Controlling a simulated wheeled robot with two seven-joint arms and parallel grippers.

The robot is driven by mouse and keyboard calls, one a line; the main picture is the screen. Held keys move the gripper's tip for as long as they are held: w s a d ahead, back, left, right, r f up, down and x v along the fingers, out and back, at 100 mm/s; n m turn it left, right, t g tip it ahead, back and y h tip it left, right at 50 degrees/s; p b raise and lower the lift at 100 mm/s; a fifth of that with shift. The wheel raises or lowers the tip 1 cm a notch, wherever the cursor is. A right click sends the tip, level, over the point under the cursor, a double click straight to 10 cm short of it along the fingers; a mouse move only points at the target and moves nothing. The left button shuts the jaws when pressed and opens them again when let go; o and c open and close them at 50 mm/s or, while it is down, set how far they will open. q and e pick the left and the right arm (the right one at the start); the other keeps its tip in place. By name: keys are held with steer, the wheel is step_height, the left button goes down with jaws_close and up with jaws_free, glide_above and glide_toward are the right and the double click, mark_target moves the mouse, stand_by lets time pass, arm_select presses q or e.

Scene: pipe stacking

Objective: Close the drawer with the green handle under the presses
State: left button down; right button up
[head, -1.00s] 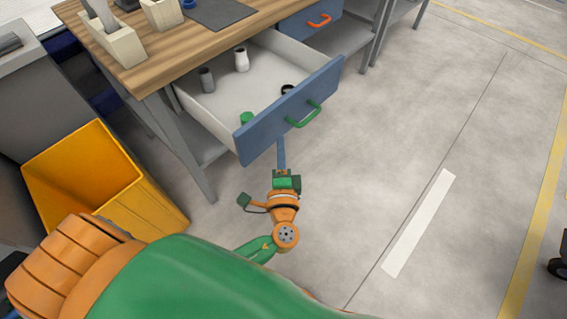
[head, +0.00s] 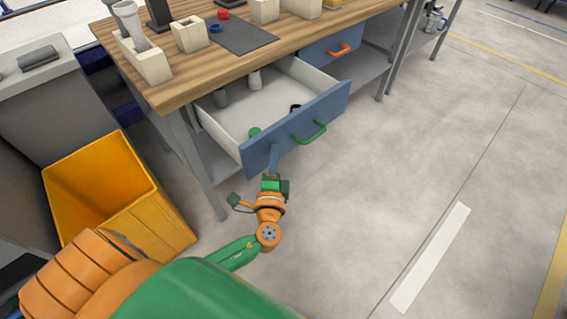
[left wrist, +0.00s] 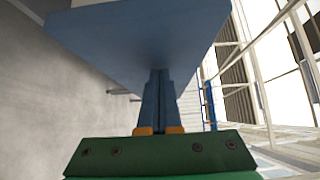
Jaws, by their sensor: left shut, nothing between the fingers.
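The drawer with the green handle has a blue front (head: 262,150) and stands pulled out from under the wooden workbench. Its green handle (head: 309,132) is on the outer face, right of the middle. My left gripper (head: 274,150) is shut and empty, with its fingertips at the lower left part of the drawer front; it appears to touch the front. In the left wrist view the shut fingers (left wrist: 158,92) reach up to the blue drawer front (left wrist: 140,38). My right gripper is not in view.
Grey, white, green and black pipe pieces are in the drawer. A closed-looking blue drawer with an orange handle (head: 338,49) is to the right. A yellow bin (head: 110,190) stands on the left. The floor (head: 400,170) to the right is clear.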

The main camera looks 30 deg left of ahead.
arm_select(q)
steer(key=w+a+b, duration=0.2)
steer(key=a, duration=0.3)
steer(key=w+a+b, duration=0.2)
steer(key=a, duration=0.4)
steer(key=w+a+b, duration=0.2)
steer(key=a, duration=0.4)
steer(key=shift+f, duration=0.25)
steer(key=a+b, duration=0.1)
steer(key=w+a+b, duration=0.1)
steer(key=a, duration=0.1)
steer(key=w+a+b, duration=0.1)
steer(key=a, duration=0.1)
steer(key=shift+r, duration=0.1)
steer(key=shift+w+a, duration=0.1)
steer(key=shift+a, duration=0.3)
steer(key=shift+r, duration=0.35)
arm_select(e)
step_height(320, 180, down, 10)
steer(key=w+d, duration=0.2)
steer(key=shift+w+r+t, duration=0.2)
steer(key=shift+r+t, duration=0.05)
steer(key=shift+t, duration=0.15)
arm_select(q)
steer(key=shift+a, duration=0.1)
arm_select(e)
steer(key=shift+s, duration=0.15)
